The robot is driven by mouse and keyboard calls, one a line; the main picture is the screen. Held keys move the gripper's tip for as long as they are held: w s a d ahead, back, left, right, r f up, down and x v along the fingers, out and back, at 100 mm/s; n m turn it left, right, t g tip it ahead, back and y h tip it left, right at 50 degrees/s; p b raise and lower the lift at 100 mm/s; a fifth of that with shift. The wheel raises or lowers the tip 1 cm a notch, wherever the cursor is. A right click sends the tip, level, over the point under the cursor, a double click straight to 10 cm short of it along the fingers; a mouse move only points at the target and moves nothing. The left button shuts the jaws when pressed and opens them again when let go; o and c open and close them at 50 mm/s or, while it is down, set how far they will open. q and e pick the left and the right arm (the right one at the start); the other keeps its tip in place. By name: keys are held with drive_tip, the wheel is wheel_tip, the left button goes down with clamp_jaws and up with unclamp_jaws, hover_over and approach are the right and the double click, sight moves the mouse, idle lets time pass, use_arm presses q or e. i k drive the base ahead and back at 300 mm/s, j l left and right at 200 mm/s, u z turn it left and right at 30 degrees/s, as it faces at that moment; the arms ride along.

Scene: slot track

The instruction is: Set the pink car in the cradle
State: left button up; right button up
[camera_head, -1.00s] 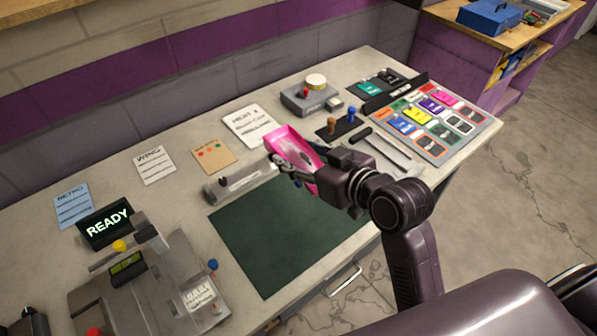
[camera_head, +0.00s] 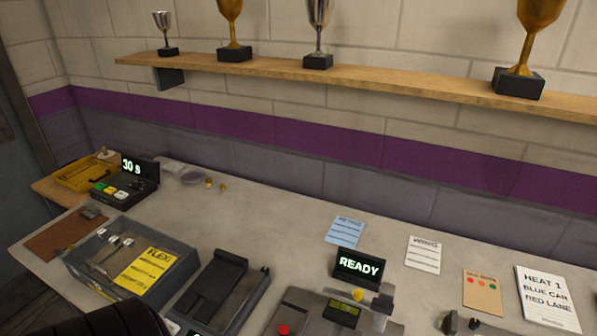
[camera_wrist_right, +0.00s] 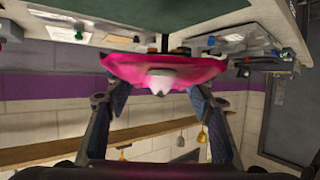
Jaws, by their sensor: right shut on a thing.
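The pink car (camera_wrist_right: 195,68) shows in the right wrist view, between the fingers of my right gripper (camera_wrist_right: 157,88). The gripper is shut on its sides and holds it off the bench. In the head view neither the car nor my right gripper shows. A dark grey device with a raised, block-like bed (camera_head: 215,285) stands at the bottom centre of the head view. I cannot tell whether it is the cradle. Beside it is a grey unit (camera_head: 310,305) with a red button, near a READY display (camera_head: 358,265). My left gripper is not in view.
A grey box with a yellow FLEX label (camera_head: 145,268) and a timer box showing 30 s (camera_head: 125,185) stand at left. Paper cards (camera_head: 345,232) and a HEAT 1 sheet (camera_head: 545,298) lie along the back. A trophy shelf (camera_head: 350,78) is above.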

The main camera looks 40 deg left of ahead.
sight(211, 289)
drive_tip(key=k+j, duration=0.15)
drive_tip(key=j, duration=0.3)
drive_tip(key=k+j, duration=0.1)
drive_tip(key=j, duration=0.35)
drive_tip(key=k+j, duration=0.15)
drive_tip(key=j, duration=0.25)
drive_tip(key=k+j, duration=0.1)
drive_tip(key=j, duration=0.35)
drive_tip(key=k+j, duration=0.15)
drive_tip(key=j, duration=0.3)
drive_tip(key=k+j, duration=0.15)
drive_tip(key=j, duration=0.3)
drive_tip(key=k+j, duration=0.1)
drive_tip(key=j, duration=0.35)
drive_tip(key=k+j, duration=0.15)
drive_tip(key=j, duration=0.3)
